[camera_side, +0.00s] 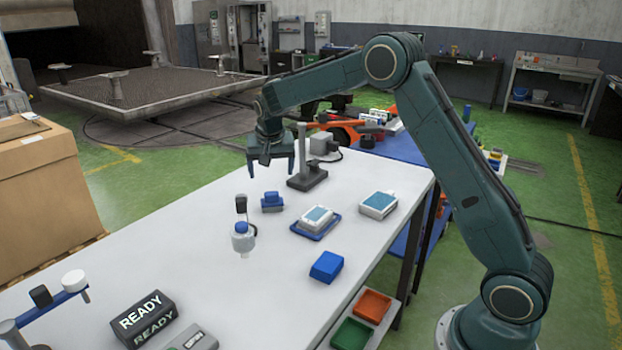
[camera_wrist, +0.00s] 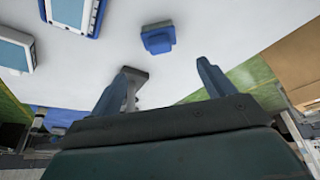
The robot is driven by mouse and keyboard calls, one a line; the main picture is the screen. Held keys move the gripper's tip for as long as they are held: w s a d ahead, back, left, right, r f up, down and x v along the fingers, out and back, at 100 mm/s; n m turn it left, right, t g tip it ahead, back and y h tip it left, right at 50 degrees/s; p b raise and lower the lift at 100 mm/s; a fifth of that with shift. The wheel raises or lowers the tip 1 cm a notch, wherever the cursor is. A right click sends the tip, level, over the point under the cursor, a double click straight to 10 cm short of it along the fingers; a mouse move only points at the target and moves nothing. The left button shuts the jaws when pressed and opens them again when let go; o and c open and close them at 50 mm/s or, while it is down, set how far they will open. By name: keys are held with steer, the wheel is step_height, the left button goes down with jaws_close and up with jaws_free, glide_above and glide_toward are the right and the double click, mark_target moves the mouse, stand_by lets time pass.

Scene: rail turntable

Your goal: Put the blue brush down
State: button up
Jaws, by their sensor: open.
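The blue brush (camera_side: 272,202) stands on the white table (camera_side: 180,262), left of the middle of the side view. It also shows in the wrist view (camera_wrist: 158,38), on the table surface beyond my fingertips. My gripper (camera_side: 270,172) is open and empty in the side view, above the far part of the table and apart from the brush. In the wrist view its two fingers (camera_wrist: 165,82) are spread wide with nothing between them that they touch.
A grey stand (camera_side: 308,177) rises close to my gripper. A device on a blue tray (camera_side: 316,218), another device (camera_side: 378,204), a blue box (camera_side: 326,267) and a bottle (camera_side: 243,240) stand on the table. A READY sign (camera_side: 143,318) is at the near left.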

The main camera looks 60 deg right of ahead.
steer(key=s+a+r+n+t+y, duration=0.15)
steer(key=s+a+r, duration=0.25)
steer(key=s+r, duration=0.4)
steer(key=s+a+r+n, duration=0.35)
steer(key=s+r, duration=0.25)
steer(key=s, duration=0.5)
steer(key=s+a+f+n+y, duration=0.1)
steer(key=s+a+n, duration=0.1)
steer(key=s, duration=0.8)
steer(key=s+a+f+n, duration=0.1)
steer(key=s+a+f, duration=0.1)
steer(key=s, duration=0.9)
steer(key=shift+a+n+t+y, duration=0.35)
steer(key=shift+a+n, duration=0.05)
steer(key=shift+a, duration=0.45)
